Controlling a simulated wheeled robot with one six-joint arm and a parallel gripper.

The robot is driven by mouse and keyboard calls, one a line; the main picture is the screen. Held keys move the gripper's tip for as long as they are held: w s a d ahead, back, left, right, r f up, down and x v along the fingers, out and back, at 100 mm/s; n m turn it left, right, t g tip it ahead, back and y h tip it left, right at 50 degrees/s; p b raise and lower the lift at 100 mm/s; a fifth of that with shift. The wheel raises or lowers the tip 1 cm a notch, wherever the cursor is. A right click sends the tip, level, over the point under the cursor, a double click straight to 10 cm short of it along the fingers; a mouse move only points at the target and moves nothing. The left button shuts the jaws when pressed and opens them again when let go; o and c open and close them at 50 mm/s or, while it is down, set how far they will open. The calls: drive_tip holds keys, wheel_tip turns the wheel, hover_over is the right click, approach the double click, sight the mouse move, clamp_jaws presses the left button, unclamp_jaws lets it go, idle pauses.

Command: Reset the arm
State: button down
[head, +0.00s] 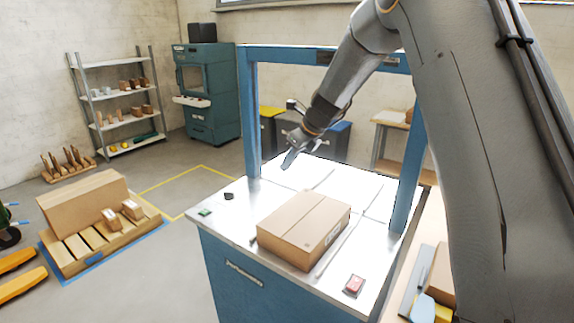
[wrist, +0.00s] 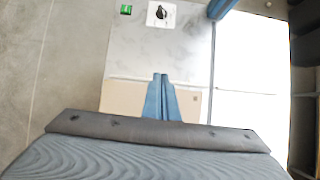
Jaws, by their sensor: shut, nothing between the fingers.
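My arm comes down from the upper right in the head view. My gripper (head: 289,158) hangs above the back of the machine's metal top (head: 230,187), behind a cardboard box (head: 303,226). In the wrist view my gripper (wrist: 161,76) has its two blue fingers together with nothing between them. The cardboard box (wrist: 124,96) shows partly behind the fingers in that view. Whether the fingertips touch anything is not visible; they look apart from the top.
A blue frame (head: 250,115) arches over the machine top. A green button (head: 205,211) and a red button (head: 354,285) sit near its front edge. A loaded pallet (head: 100,245) stands at left, shelves (head: 112,100) behind.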

drive_tip(key=s+d+f+n+g+h+b, duration=0.1)
drive_tip(key=s+d+f+n, duration=0.3)
drive_tip(key=s+n, duration=0.4)
drive_tip(key=s+d+f+n+g+h+b, duration=0.1)
drive_tip(key=s+d+f+n+b, duration=0.3)
drive_tip(key=s+n, duration=0.5)
drive_tip(key=s+d+f+n+h+b, duration=0.3)
drive_tip(key=s+n, duration=0.6)
drive_tip(key=s, duration=1)
drive_tip(key=d+f, duration=0.2)
drive_tip(key=d, duration=0.1)
drive_tip(key=shift+s+d+f+g, duration=0.2)
drive_tip(key=shift+f+g, duration=0.1)
drive_tip(key=shift+g, duration=0.1)
drive_tip(key=shift+w, duration=0.1)
